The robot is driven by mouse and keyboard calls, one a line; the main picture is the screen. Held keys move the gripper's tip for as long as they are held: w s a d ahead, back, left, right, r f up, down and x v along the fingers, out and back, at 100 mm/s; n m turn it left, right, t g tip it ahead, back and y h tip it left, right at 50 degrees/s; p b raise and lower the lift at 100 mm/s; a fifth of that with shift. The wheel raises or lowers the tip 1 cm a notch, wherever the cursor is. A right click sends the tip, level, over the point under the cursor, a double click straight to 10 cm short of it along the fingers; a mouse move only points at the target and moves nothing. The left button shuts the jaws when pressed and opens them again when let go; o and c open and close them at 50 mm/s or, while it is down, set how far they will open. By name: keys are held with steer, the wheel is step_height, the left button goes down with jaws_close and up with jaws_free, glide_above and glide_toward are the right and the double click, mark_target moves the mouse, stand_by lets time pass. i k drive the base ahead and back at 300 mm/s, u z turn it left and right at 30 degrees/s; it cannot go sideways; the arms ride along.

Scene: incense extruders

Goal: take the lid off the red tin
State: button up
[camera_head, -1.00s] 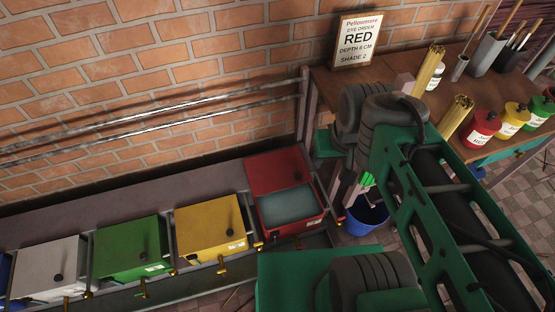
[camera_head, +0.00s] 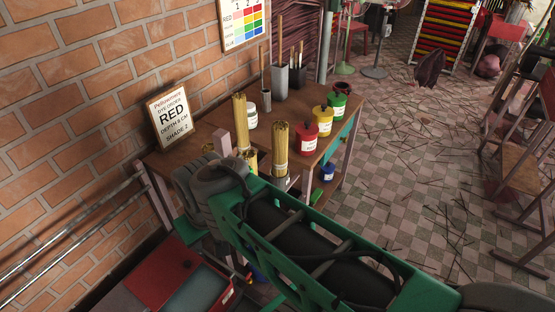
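The red tin (camera_head: 306,140) has a pale label and stands upright on the wooden table, near its front edge. Its red lid (camera_head: 311,124) sits on top, with a small knob (camera_head: 313,112). My green arm crosses the lower middle of the head view, in front of and below the table. My gripper is mostly hidden behind the arm, low and to the left of the red tin and apart from it. I cannot make out its fingers well enough to see whether they are open.
A yellow tin (camera_head: 323,120) and a green tin (camera_head: 339,104) stand behind the red one. Bundles of sticks (camera_head: 281,150) stand to its left. A white jar (camera_head: 251,119) and a sign (camera_head: 174,117) are farther left. The red vat (camera_head: 160,268) is at lower left.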

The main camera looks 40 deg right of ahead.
mark_target(306, 130)
steer(key=z, duration=0.5)
steer(key=k, duration=1.3)
steer(key=z, duration=1.05)
steer(key=i, duration=1.25)
steer(key=u, duration=5.35)
steer(key=k, duration=1.6)
steer(key=u, duration=0.05)
